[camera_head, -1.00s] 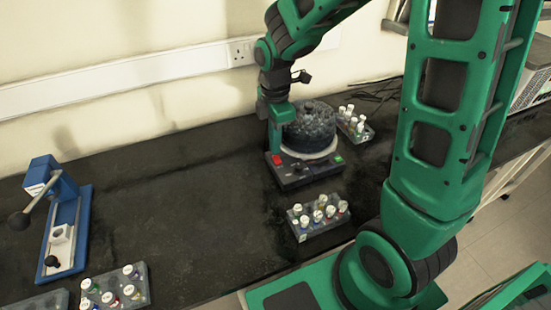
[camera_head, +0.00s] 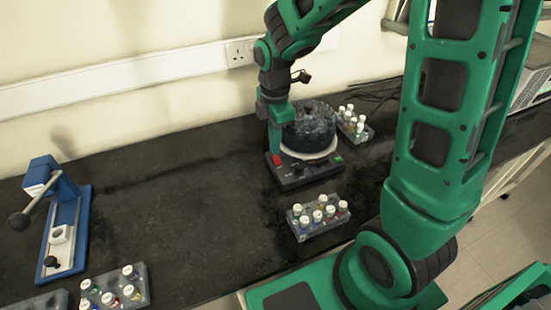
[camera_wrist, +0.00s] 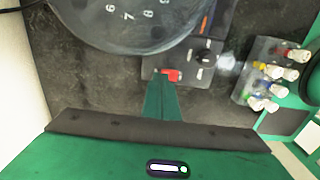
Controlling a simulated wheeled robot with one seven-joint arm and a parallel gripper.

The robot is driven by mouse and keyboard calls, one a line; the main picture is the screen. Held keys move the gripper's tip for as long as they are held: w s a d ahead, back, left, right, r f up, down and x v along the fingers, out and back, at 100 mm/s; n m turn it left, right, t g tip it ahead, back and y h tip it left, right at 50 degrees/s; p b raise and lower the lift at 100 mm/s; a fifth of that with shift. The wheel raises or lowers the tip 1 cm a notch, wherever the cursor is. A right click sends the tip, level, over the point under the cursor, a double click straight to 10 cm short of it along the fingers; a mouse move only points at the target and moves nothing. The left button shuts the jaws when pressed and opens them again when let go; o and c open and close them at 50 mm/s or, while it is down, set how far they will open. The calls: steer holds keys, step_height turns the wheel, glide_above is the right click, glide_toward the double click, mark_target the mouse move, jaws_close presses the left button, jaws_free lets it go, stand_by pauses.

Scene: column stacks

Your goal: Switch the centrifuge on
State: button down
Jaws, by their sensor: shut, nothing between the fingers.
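The centrifuge (camera_head: 310,124) stands on the dark bench, with a dark domed top and a light ring around its base. The wrist view shows part of its round dark top with numbers (camera_wrist: 122,14). Its front panel (camera_head: 298,177) carries a red switch (camera_head: 277,159), a dark knob and a green part (camera_head: 338,157). My gripper (camera_wrist: 163,82) is shut and empty, pointing down at the panel. Its tips are right at the red switch, which also shows in the wrist view (camera_wrist: 172,75). I cannot tell whether they touch it or whether the switch is pressed in.
A rack of capped vials (camera_head: 319,217) stands in front of the centrifuge, another (camera_head: 355,123) behind it at right. A blue lever device (camera_head: 66,235) and more vials (camera_head: 122,285) are at the left. The bench between is clear. A wall socket (camera_head: 240,51) is behind.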

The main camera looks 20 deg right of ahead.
steer(key=shift+f, duration=0.8)
stand_by(0.9)
steer(key=shift+r, duration=2.55)
